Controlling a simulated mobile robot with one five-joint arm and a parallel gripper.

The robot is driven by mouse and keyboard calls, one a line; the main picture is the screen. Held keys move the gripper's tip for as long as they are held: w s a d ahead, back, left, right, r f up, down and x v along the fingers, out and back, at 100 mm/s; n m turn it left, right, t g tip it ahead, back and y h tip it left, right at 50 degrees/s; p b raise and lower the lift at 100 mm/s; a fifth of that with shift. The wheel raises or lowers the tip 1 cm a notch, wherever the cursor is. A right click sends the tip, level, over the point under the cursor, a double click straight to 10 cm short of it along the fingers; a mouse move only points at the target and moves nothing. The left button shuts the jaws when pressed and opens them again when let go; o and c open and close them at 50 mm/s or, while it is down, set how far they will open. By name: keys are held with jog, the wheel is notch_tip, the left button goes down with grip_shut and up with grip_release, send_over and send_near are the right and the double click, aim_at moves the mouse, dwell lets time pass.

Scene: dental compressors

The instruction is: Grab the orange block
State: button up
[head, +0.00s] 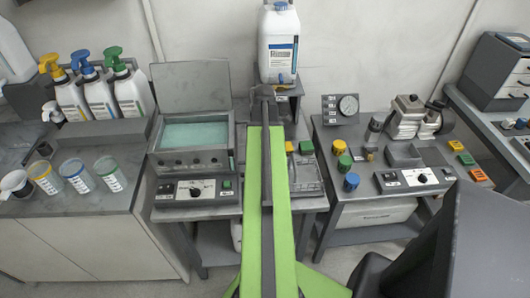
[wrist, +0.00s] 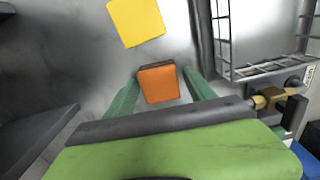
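The orange block (wrist: 159,84) lies on a grey surface in the wrist view, in the middle of the picture. My gripper (wrist: 162,78) is open, with one green finger on each side of the block. A narrow gap shows between the block and the right finger; whether the left finger touches it I cannot tell. In the head view my green arm reaches over the middle bench and hides the gripper and this block.
A yellow block (wrist: 136,21) lies just beyond the orange one. A wire rack (wrist: 265,68) stands close on the right, with a brass fitting (wrist: 268,99) by its corner. In the head view a white jug (head: 279,45) stands behind the arm. Clear grey surface lies to the left.

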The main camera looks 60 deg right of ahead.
grip_shut()
